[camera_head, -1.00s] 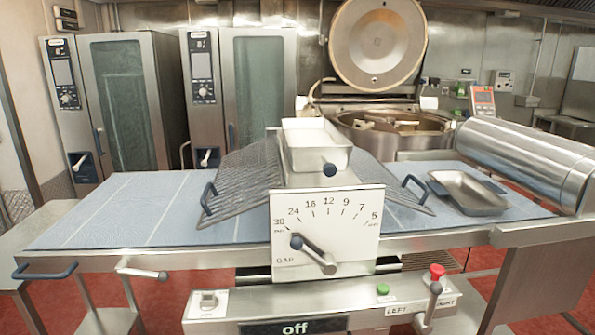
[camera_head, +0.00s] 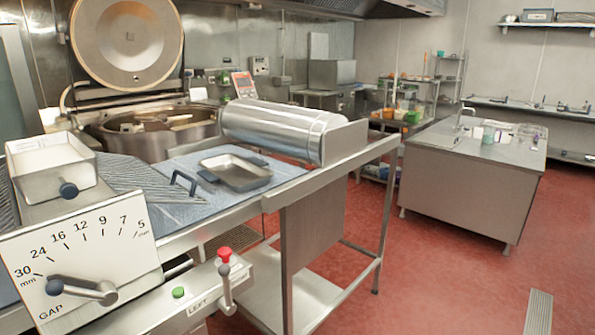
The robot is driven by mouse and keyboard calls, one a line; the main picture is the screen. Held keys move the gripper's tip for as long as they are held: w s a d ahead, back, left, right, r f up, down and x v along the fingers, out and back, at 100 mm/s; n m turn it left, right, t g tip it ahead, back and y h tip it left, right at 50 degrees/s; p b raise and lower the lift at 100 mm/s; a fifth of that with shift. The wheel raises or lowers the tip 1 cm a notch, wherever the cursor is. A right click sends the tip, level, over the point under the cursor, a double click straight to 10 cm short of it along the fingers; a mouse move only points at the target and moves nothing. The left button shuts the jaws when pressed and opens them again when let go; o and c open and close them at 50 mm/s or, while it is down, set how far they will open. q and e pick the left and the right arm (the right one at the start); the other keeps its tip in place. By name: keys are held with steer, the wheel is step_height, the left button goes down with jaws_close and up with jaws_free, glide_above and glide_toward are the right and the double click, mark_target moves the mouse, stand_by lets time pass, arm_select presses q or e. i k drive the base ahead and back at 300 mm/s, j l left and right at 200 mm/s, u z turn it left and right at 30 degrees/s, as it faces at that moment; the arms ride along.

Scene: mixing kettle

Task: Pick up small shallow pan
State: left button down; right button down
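Neither of my grippers shows in the head view.
A metal cylinder (camera_head: 285,128) lies across the table's right end. The open kettle (camera_head: 160,135) is behind. Red floor (camera_head: 440,260) is clear between the table and a steel counter (camera_head: 465,185).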

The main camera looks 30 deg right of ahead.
mark_target(240, 174)
steer(key=z, duration=0.55)
steer(key=i+l+u, duration=0.1)
steer(key=u, duration=0.25)
steer(key=l+u, duration=0.25)
steer(key=u, duration=0.15)
steer(key=i+l+u, duration=0.1)
steer(key=u, duration=0.25)
steer(key=l+u, duration=0.2)
steer(key=l, duration=0.55)
steer(key=l+u, duration=0.15)
steer(key=l, duration=0.55)
steer(key=l+u, duration=0.2)
steer(key=l, duration=0.55)
steer(key=k+l+u, duration=0.2)
steer(key=l, duration=0.5)
steer(key=i+l, duration=0.05)
steer(key=i, duration=0.05)
